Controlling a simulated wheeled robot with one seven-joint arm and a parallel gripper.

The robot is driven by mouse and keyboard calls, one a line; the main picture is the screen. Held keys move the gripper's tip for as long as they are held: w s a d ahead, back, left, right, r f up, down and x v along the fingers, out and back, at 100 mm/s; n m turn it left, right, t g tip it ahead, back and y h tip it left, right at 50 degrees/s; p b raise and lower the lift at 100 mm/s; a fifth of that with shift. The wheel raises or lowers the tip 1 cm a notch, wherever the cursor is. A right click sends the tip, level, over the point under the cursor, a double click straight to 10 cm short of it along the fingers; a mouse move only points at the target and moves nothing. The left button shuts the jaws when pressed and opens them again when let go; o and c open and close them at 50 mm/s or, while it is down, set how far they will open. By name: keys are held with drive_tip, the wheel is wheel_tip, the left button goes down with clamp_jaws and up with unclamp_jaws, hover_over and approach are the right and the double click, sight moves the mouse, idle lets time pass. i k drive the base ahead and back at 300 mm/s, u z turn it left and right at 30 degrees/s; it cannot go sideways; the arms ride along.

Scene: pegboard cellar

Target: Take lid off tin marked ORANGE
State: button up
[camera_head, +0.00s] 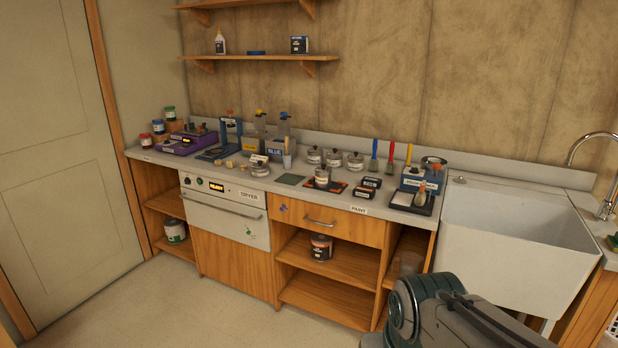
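Several small lidded tins with white labels stand on the counter: a row of three (334,158) near the back, one on an orange mat (322,178), and one (259,165) further left. Their lettering is too small to read, so I cannot tell which is marked ORANGE. A larger dark tin with a reddish label (321,248) stands on the open shelf below, and a white tin with a green band (175,231) sits in the left cubby. My gripper is out of view; only part of my arm shows at the bottom right.
A white sink (515,230) with a tap is at the right. The crowded counter (390,222) holds bottles, brushes, dark boxes and a tray with a brush (412,200). A dryer (222,205) is built in below. Floor in front (165,300) is clear.

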sight(323, 169)
drive_tip(key=u, duration=0.45)
drive_tip(key=i, duration=2.25)
drive_tip(key=z, duration=1)
drive_tip(key=i, duration=0.75)
drive_tip(key=z, duration=0.4)
